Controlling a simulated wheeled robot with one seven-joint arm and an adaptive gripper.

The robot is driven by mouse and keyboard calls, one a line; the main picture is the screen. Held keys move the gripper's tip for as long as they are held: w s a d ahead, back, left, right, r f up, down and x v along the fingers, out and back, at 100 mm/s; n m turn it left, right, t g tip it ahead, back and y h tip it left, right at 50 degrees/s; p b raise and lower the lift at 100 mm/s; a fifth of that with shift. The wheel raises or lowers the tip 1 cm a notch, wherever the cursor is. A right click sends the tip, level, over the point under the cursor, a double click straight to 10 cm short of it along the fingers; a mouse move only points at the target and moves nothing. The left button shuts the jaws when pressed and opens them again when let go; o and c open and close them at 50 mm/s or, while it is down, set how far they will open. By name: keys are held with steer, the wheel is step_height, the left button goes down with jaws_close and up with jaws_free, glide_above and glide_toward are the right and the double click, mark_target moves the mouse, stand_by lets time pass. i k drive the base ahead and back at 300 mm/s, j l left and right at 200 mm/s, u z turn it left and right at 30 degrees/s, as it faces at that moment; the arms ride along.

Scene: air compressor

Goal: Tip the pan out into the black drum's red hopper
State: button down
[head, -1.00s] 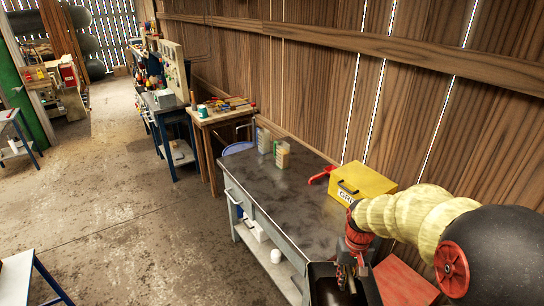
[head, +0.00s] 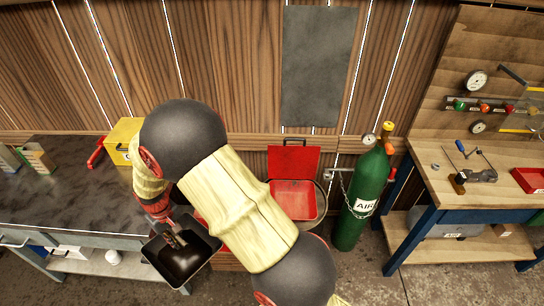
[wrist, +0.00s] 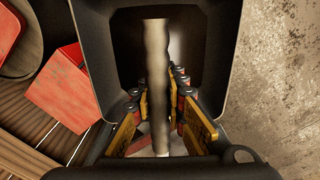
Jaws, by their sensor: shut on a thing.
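The black pan (head: 172,266) is a square, dark tray in the lower left of the head view, roughly level beside the grey workbench. My gripper (head: 174,238) is over it and shut on its pale upright handle, seen between the fingers in the wrist view (wrist: 160,112). The pan's dark walls also fill the wrist view (wrist: 226,45). Its contents are too dark to tell. The red hopper (head: 296,201), with its red lid (head: 293,160) raised, is to the right of the pan, apart from it. The black drum (head: 322,204) below is mostly hidden behind my arm.
A green AIR cylinder (head: 364,200) stands chained just right of the hopper. The grey workbench (head: 75,190) carries a yellow box (head: 121,140) at left. A wooden bench (head: 430,170) with gauges is at right. The plank wall (head: 240,70) is close behind.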

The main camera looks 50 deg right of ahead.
mark_target(284, 162)
steer(key=z, duration=1.2)
